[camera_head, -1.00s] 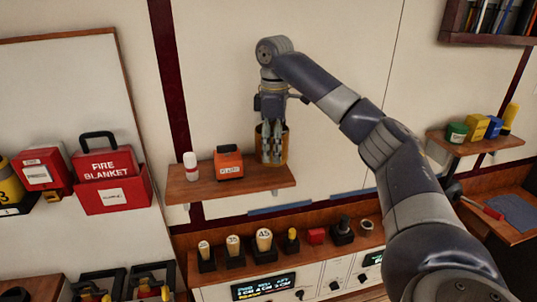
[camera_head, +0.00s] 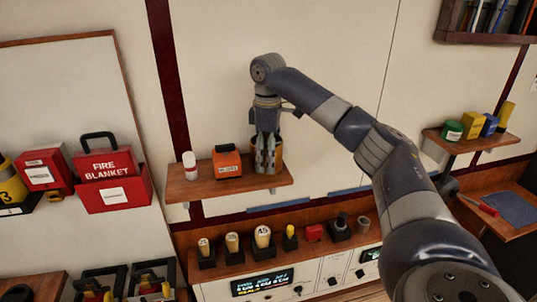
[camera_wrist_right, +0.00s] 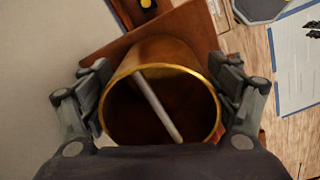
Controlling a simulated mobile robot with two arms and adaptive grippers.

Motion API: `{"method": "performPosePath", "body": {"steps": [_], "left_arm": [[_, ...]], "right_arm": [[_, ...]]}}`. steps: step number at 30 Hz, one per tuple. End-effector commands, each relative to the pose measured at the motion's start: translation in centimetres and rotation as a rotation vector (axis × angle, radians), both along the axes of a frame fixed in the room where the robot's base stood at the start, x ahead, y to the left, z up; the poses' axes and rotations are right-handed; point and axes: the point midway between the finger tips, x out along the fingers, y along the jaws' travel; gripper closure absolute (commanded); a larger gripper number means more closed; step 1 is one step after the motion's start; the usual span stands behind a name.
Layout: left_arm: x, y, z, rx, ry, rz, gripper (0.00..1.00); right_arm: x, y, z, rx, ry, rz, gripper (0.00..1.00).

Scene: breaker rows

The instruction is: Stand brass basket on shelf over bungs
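The brass basket (camera_head: 280,154) is a round, gold-brown cylinder at the right part of the wooden shelf (camera_head: 205,190) above the bungs. My right gripper (camera_head: 266,168) points down in front of it and hides much of it. In the right wrist view the basket's bright rim (camera_wrist_right: 111,126) lies between my two fingers, which appear shut on its sides; a grey bar crosses its mouth. Its base looks at shelf level, but contact is hidden. The pale-topped bungs (camera_head: 233,242) stand in dark blocks on the ledge below. My left gripper is out of view.
An orange box (camera_head: 227,162) and a white bottle (camera_head: 190,166) stand on the same shelf, left of the basket. A fire blanket box (camera_head: 112,187) is on the wall at left. Another shelf (camera_head: 468,145) with several coloured items is at right.

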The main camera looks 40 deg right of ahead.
Motion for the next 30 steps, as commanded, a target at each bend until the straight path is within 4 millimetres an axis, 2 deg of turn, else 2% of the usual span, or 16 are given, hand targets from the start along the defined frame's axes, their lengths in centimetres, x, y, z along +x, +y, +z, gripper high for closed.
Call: {"method": "performPosePath", "body": {"steps": [4, 14, 18, 24, 30], "left_arm": [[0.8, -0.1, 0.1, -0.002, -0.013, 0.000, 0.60], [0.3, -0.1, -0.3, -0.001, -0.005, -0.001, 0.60], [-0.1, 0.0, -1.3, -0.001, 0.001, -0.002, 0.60], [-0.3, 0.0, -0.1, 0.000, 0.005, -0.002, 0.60], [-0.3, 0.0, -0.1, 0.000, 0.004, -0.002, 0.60]], "right_arm": [[0.0, 0.0, 0.0, 0.000, 0.000, 0.000, 0.12], [0.1, 0.0, 0.7, 0.000, -0.002, 0.000, 0.12], [0.1, 0.1, 2.9, 0.001, -0.004, -0.001, 0.12], [0.0, 0.0, 7.0, -0.002, -0.003, -0.001, 0.12], [0.0, 0.1, 9.4, 0.000, -0.003, 0.000, 0.12]]}}
